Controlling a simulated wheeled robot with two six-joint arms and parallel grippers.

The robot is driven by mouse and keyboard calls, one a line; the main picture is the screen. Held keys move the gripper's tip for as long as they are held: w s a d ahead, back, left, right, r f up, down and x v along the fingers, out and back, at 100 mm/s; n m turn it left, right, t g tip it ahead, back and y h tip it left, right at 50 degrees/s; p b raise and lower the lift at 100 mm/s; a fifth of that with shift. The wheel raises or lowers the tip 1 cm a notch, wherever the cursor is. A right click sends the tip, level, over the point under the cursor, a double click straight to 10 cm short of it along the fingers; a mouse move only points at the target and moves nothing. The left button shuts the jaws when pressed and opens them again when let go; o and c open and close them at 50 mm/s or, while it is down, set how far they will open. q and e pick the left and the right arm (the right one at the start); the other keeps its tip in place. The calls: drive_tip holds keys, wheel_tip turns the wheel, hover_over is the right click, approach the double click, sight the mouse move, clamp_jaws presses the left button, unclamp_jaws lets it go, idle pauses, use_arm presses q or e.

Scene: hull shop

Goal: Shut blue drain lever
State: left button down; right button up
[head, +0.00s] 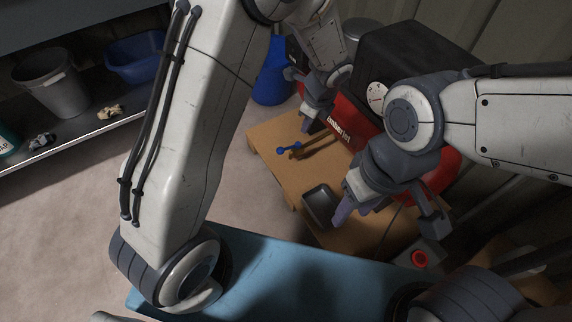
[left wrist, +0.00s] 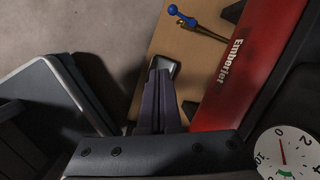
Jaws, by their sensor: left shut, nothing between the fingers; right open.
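The blue drain lever (head: 288,148) sits at the end of a thin brass pipe above a wooden pallet-like board. It also shows at the top of the left wrist view (left wrist: 181,15), where it looks roughly in line with the pipe (left wrist: 212,34). My left gripper (head: 307,124) is shut and empty, beside the red tank and apart from the lever. Its closed fingers (left wrist: 157,95) point up the left wrist view, below the lever. My right gripper (head: 388,220) is open and empty, with its fingers wide apart over the board's right part.
A red compressor tank (head: 348,118) with a black top and a gauge (head: 377,94) stands behind the board (head: 268,137). A small black tray (head: 318,206) lies on the board. A blue bottle (head: 273,80) stands behind. A shelf at left holds a grey bucket (head: 50,85) and blue bin.

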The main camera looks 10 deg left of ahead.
sight(287, 148)
use_arm(q)
drive_tip(key=w+a+f+m+b, duration=0.1)
drive_tip(key=f+b, duration=0.3)
drive_tip(key=f, duration=0.5)
drive_tip(key=w+a+f+m+b, duration=0.2)
drive_tip(key=w+f+m+b, duration=0.1)
drive_tip(key=f, duration=0.6)
drive_tip(key=shift+w+a+f+m+b, duration=0.25)
drive_tip(key=shift+w+m+b, duration=0.2)
drive_tip(key=shift+w, duration=0.4)
use_arm(e)
wheel_tip(287, 148, down, 10)
drive_tip(key=shift+f, duration=0.25)
use_arm(q)
drive_tip(key=w+a+f+b, duration=0.2)
drive_tip(key=f+b, duration=0.2)
drive_tip(key=f, duration=0.1)
drive_tip(key=w+a+f+b, duration=0.2)
drive_tip(key=a+f+b, duration=0.1)
drive_tip(key=f, duration=0.2)
drive_tip(key=shift+w+b, duration=0.35)
drive_tip(key=shift+b, duration=0.05)
use_arm(e)
wheel_tip(287, 148, down, 8)
drive_tip(key=shift+r, duration=0.1)
